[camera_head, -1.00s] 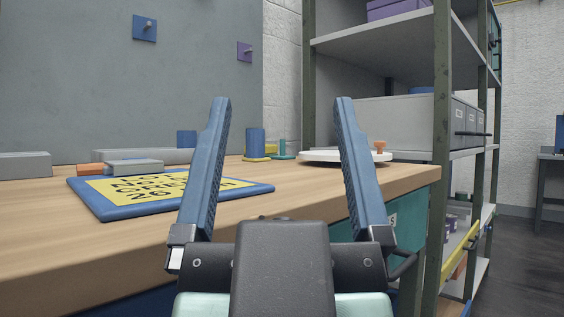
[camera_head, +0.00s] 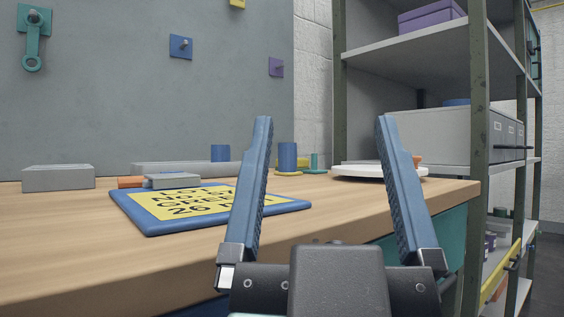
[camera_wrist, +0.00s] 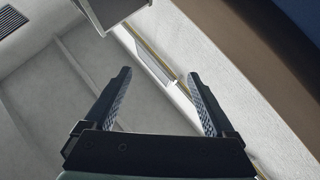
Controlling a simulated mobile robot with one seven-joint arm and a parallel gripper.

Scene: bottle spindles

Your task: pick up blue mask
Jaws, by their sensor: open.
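I cannot make out a blue mask in either view.
A blue-edged board with a yellow lettered sheet (camera_head: 172,202) lies on the bench. Grey blocks (camera_head: 58,178) stand left, and a round white disc (camera_head: 375,172) lies right. A metal shelf rack (camera_head: 478,100) stands at the right. The bench's front left is clear.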

